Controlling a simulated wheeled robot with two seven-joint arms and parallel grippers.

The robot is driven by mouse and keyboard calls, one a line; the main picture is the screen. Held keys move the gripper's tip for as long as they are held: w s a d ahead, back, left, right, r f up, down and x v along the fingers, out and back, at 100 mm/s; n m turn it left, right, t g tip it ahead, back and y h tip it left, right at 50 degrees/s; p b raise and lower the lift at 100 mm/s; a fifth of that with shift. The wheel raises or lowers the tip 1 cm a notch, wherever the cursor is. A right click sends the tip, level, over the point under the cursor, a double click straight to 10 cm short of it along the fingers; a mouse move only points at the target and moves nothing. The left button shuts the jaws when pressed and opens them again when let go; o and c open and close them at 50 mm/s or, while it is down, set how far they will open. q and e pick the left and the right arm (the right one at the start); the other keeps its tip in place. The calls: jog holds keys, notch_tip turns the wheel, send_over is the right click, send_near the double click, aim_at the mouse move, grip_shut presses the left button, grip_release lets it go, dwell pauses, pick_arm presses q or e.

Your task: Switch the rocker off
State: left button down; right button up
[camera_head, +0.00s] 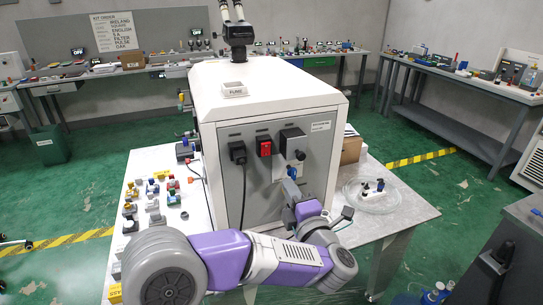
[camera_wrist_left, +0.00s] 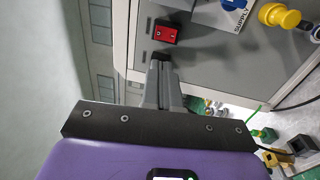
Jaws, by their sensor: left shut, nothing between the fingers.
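The red rocker (camera_head: 264,146) sits in a black frame on the grey front panel of the white machine (camera_head: 270,85). It also shows in the left wrist view (camera_wrist_left: 165,33); I cannot tell which way it is tipped. My left gripper (camera_head: 290,185) is in front of the panel, lower and to the right of the rocker in the head view. In the left wrist view its closed fingers (camera_wrist_left: 161,62) point toward the panel, just below the rocker in the picture, with nothing between them. Contact cannot be seen. My right gripper is not in view.
A black plug with a cable (camera_head: 238,152) is left of the rocker, and a black box (camera_head: 292,140) is right of it. A blue part labelled SUPPLY (camera_wrist_left: 235,4) and a yellow knob (camera_wrist_left: 278,17) are nearby. Small parts crowd the white table (camera_head: 196,222) at left.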

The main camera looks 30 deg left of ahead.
aim_at(267, 147)
pick_arm(q)
jog(key=shift+a, duration=0.1)
jog(key=x, duration=1.3)
jog(key=shift+w+a, duration=0.2)
jog(key=shift+w, duration=0.15)
